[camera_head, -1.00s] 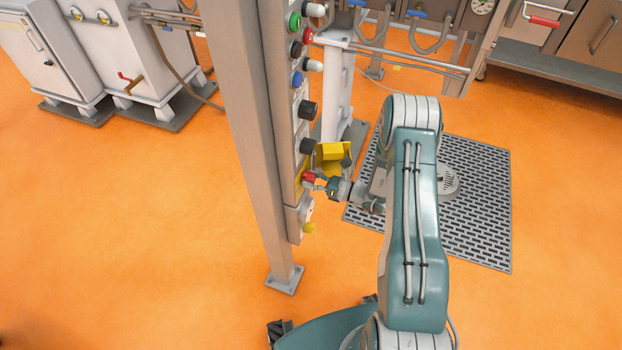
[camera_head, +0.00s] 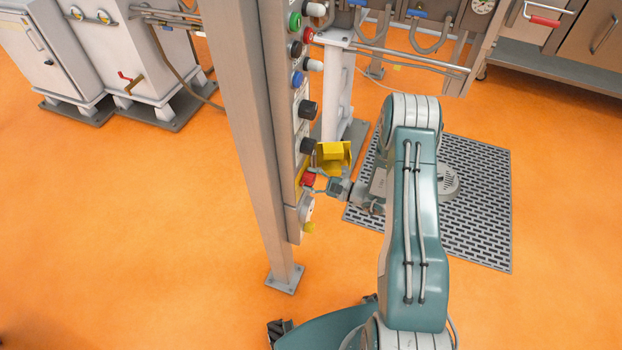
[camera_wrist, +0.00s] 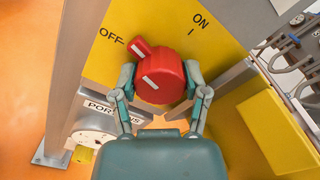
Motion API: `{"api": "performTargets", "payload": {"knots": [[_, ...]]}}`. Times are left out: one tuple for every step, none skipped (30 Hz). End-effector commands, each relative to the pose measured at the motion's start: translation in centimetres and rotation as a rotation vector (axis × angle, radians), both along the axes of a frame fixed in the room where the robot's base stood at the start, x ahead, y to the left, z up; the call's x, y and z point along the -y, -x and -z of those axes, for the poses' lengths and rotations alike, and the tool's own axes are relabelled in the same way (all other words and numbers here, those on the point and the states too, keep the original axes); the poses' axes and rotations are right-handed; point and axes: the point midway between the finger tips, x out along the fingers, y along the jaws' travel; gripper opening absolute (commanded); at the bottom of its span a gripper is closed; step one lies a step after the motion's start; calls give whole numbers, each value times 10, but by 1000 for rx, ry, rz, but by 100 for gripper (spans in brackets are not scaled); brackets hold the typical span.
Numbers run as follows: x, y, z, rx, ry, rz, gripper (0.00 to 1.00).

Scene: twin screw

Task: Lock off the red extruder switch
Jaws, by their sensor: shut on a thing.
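The red extruder switch (camera_head: 308,180) is a round knob low on the control column's panel. In the wrist view the red switch (camera_wrist: 160,76) sits on a yellow plate (camera_wrist: 165,25) marked OFF and ON. Its raised tab with a white mark points toward the OFF side. My gripper (camera_wrist: 159,80) is shut on the red switch, one finger on each side of it. In the head view my gripper (camera_head: 320,182) reaches the panel from the right. The wrist hides the knob's lower surroundings.
A yellow box-like part (camera_head: 335,153) projects beside the switch, close to my wrist; it also shows at right in the wrist view (camera_wrist: 275,130). Black knobs (camera_head: 307,109) and coloured buttons line the column (camera_head: 255,130) above. A dial with a yellow tab (camera_head: 308,227) is below. Open orange floor lies left.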

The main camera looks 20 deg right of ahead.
Motion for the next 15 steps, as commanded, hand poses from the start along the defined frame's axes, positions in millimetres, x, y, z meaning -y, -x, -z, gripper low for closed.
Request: {"api": "performTargets", "payload": {"knots": [[0,-1,2,26,24,4,11],[0,-1,2,45,39,3,11],[0,0,2,69,57,3,11],[0,0,2,85,68,3,11],[0,0,2,101,80,3,11],[0,0,2,121,95,3,11],[0,0,2,135,105,3,11],[0,0,2,148,114,3,11],[0,0,2,165,127,2,11],[0,0,2,175,135,2,11],[0,0,2,186,142,2,11],[0,0,2,197,151,2,11],[0,0,2,206,157,2,11],[0,0,2,214,162,2,11],[0,0,3,221,167,2,11]]}}
